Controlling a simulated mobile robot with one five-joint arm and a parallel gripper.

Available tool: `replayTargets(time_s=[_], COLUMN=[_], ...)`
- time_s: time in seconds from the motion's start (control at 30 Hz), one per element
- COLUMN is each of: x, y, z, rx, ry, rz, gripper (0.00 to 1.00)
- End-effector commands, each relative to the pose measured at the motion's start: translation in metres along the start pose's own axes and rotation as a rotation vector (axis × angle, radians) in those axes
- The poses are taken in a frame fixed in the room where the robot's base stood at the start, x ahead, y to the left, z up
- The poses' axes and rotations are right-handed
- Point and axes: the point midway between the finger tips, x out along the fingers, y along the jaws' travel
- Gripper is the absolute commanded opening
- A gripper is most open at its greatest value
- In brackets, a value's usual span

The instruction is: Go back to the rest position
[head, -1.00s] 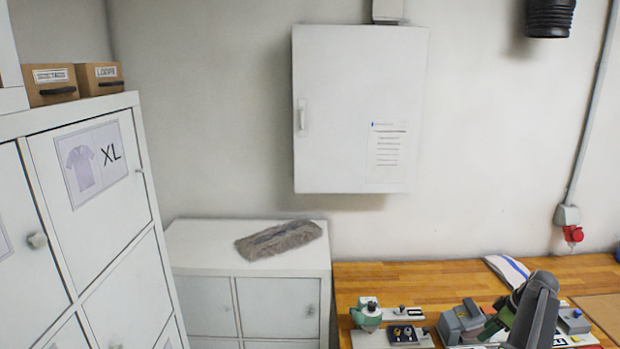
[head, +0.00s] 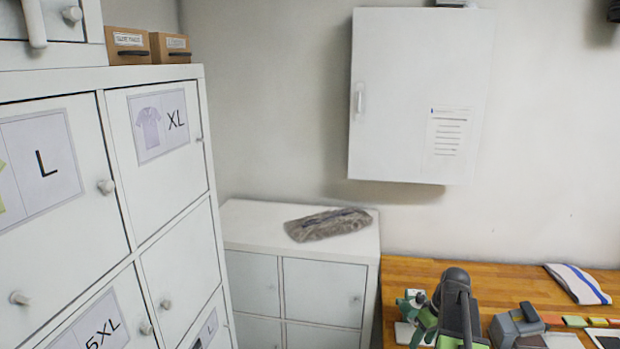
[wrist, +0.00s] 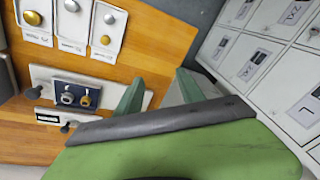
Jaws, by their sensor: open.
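My gripper (wrist: 157,90) shows in the wrist view with its two green fingers apart and nothing between them. Wooden worktop is behind the left finger, and a grey gap and white locker fronts lie behind and beside the right one. In the head view my dark arm stands upright at the lower right, over the near left end of the wooden worktop (head: 515,285). Green parts show beside the arm, but I cannot make out the fingertips there.
White lockers (head: 165,195) with size labels fill the left. A low white cabinet (head: 250,215) carries a grey-brown bundle (head: 328,224). A wall cabinet (head: 405,95) hangs above. A grey device (head: 517,325) and a striped cloth (head: 580,284) lie on the worktop. Mounted knobs (wrist: 77,95) sit near my gripper.

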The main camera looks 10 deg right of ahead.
Motion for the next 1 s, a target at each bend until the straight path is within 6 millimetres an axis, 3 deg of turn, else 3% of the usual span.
replayTargets(time_s=[0.03, 0.2, 0.3, 0.4, 0.57, 1.0], x=[0.029, 0.085, 0.107, 0.119, 0.124, 0.123], y=[-0.044, -0.177, -0.239, -0.279, -0.303, -0.302], z=[-0.011, -0.033, -0.032, -0.029, -0.027, -0.029], rx=[0.006, 0.094, 0.140, 0.175, 0.200, 0.202], ry=[-0.028, -0.108, -0.132, -0.141, -0.143, -0.142], rz=[0.004, 0.058, 0.099, 0.130, 0.151, 0.150], gripper=[0.46, 0.46, 0.46, 0.46, 0.46, 0.46])
